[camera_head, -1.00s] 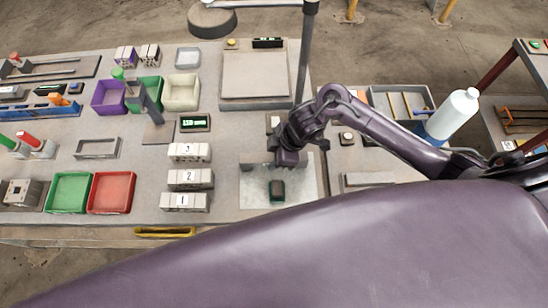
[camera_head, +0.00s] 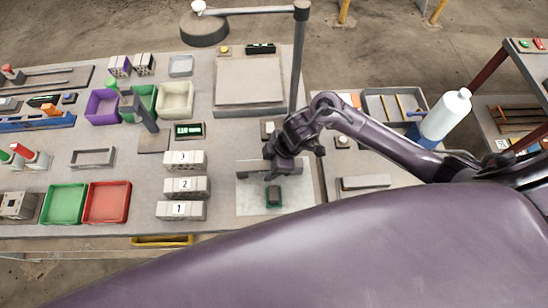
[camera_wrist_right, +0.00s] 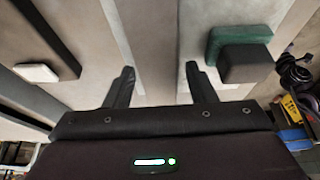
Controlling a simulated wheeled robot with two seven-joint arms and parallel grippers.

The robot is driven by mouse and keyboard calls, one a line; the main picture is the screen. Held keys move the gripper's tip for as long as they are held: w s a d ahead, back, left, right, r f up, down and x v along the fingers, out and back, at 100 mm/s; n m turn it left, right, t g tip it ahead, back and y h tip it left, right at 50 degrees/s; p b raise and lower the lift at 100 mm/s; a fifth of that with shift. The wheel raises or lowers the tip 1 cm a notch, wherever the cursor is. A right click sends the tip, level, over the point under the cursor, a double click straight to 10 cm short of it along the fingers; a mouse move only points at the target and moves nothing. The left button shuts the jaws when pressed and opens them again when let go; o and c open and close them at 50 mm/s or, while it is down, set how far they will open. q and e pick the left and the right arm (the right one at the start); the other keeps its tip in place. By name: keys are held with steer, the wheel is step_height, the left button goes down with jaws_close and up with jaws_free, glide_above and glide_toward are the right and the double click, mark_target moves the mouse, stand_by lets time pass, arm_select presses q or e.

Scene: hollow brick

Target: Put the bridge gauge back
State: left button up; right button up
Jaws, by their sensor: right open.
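My right gripper (camera_head: 271,176) is open and empty, just above the pale mat (camera_head: 248,205) at the table's front. In the wrist view its two fingers (camera_wrist_right: 155,88) stand apart over a long grey bar (camera_wrist_right: 155,45). In the head view this grey bar (camera_head: 300,166) lies across the back of the mat, partly hidden by the gripper; it may be the bridge gauge, but I cannot tell for sure. A dark block on a green base (camera_head: 274,197) sits on the mat in front of the gripper; the wrist view shows it right of the fingers (camera_wrist_right: 245,62). My left gripper is out of view.
Numbered grey hollow blocks (camera_head: 181,186) stand left of the mat. A dark lamp post (camera_head: 298,70) rises behind the gripper. A white bottle (camera_head: 447,113) and a tray (camera_head: 378,103) are to the right. Green (camera_head: 64,203) and red (camera_head: 107,202) bins stand at left.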

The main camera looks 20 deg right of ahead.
steer(key=v, duration=1.2)
steer(key=shift+b, duration=0.35)
steer(key=shift+f, duration=0.1)
